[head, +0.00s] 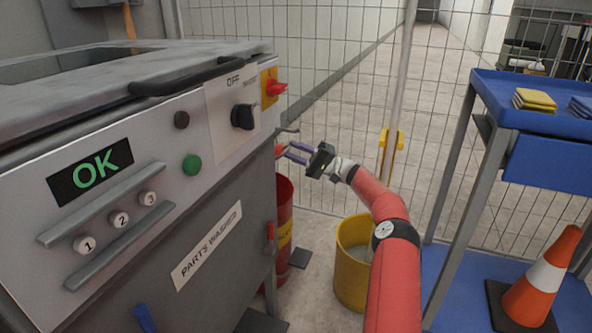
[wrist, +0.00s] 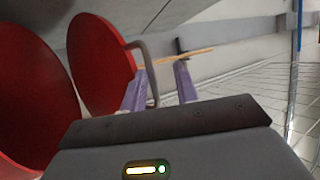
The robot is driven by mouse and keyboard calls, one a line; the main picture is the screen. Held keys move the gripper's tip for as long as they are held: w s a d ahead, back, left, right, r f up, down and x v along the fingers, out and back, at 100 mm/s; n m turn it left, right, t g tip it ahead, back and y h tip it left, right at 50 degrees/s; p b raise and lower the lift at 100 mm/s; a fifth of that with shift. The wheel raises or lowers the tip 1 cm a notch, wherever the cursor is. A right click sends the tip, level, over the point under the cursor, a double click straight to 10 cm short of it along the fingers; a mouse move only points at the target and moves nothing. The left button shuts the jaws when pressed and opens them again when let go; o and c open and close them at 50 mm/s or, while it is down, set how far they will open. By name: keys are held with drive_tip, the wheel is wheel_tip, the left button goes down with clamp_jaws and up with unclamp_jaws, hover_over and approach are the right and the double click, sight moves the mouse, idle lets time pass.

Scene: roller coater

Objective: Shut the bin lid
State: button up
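The red bin (head: 284,222), with a yellow label, stands beside the parts washer, which hides part of it. A sliver of its red lid (head: 279,150) shows past the washer's edge, raised above the bin. In the wrist view the lid (wrist: 98,60) is a tilted red disc with a grey loop handle (wrist: 149,72). A second, nearer red round surface fills the left side; I cannot tell which part of the bin it is. My gripper (head: 297,152) is open at the lid. Its purple fingers (wrist: 160,88) are apart, with the handle between them, nearer the left finger.
The parts washer (head: 205,245) stands close on the left. A yellow bucket (head: 352,280) is on the floor below my arm. A blue cart (head: 540,115) with a traffic cone (head: 543,275) stands at right. A wire mesh fence (head: 335,90) runs behind.

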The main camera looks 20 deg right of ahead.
wheel_tip(320, 180, up, 9)
drive_tip(key=shift+s+d+f+p, duration=0.2)
drive_tip(key=shift+d+p, duration=0.05)
drive_tip(key=shift+p, duration=0.2)
drive_tip(key=p+v, duration=0.4)
drive_tip(key=v, duration=0.5)
drive_tip(key=shift+f, duration=0.15)
idle(0.6)
drive_tip(key=shift+d+f, duration=0.1)
drive_tip(key=shift+s, duration=0.15)
idle(0.3)
